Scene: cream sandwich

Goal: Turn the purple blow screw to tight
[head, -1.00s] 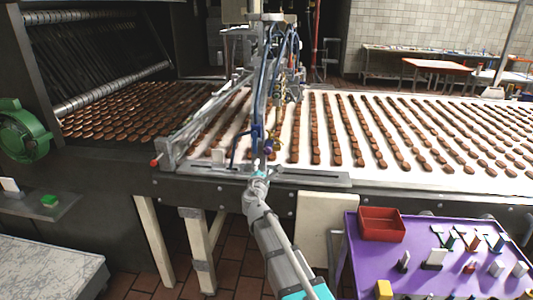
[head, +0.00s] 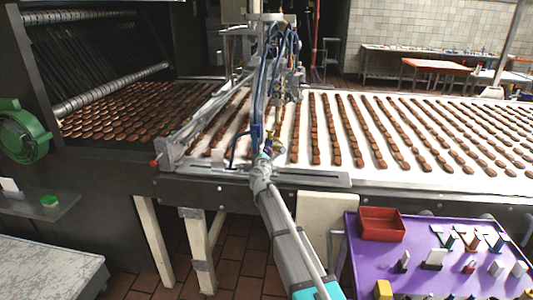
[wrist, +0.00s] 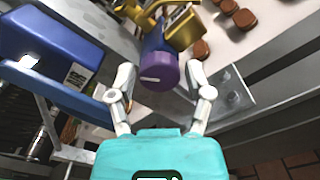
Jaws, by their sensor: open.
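The purple blow screw (wrist: 158,74) shows in the wrist view as a short purple cylinder with a white mark on its end. It sits on a blue body beside a brass-coloured bracket (wrist: 192,27). My gripper (wrist: 161,74) is open, with one finger on each side of the screw. Gaps seem to show beside it, but I cannot tell if either finger touches. In the head view my gripper (head: 263,160) is at the lower end of the blue-hosed machine head (head: 272,85), where the screw is too small and covered to make out.
A blue block (wrist: 55,60) with a label is close to my left finger in the wrist view. The conveyor (head: 400,183) carries rows of brown biscuits. A purple table (head: 365,262) with a red bin (head: 381,224) and small parts stands at the lower right.

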